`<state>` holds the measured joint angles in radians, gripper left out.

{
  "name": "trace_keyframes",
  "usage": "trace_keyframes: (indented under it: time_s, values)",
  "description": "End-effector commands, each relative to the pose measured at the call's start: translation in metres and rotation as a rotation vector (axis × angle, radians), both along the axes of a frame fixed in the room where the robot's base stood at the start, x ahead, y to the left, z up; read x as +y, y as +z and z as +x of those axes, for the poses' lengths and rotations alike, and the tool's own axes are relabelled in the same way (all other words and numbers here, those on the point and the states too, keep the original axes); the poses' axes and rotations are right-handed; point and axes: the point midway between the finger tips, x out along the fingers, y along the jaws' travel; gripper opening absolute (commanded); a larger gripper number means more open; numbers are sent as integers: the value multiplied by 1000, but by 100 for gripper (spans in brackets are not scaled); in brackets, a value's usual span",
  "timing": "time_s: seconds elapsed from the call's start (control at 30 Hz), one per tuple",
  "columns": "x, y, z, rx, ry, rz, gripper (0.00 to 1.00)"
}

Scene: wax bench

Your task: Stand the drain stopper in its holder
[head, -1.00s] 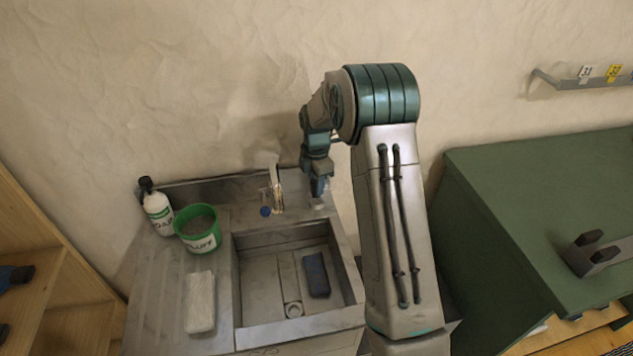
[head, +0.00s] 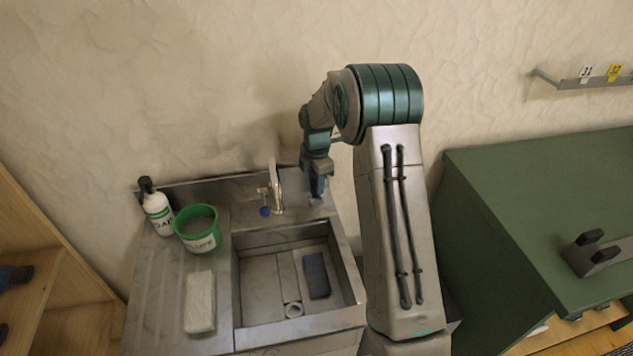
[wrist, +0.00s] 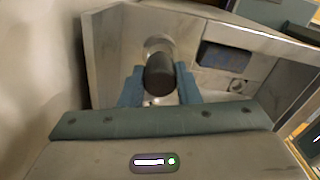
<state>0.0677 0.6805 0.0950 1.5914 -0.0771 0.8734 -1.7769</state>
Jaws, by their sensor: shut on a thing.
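My gripper (wrist: 160,98) is shut on a dark, rounded cylinder, which I take to be the drain stopper (wrist: 159,72). Its near end faces the wrist camera, and its far end is hidden. In the head view my gripper (head: 318,194) hangs pointing down over the sink's back ledge, right of the tap. The stopper is hard to make out there. A pale round shape (wrist: 156,43) shows just beyond the stopper in the wrist view; it may be the holder. I cannot tell whether the stopper touches it.
The tap (head: 276,188) stands left of my gripper. The sink basin (head: 257,290) in front holds a dark block (head: 316,275) and a drain (head: 293,309). A soap bottle (head: 157,212), green tub (head: 197,240) and pale block (head: 200,302) stand on the left. The wall is close behind.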

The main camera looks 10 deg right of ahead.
Motion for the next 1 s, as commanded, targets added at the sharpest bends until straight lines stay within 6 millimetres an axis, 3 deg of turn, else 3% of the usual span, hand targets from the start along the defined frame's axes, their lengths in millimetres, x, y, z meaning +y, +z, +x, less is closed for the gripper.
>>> trace_keyframes:
  time_s: [1.0]
  values:
    - [0,-14,0,1,0,0,2]
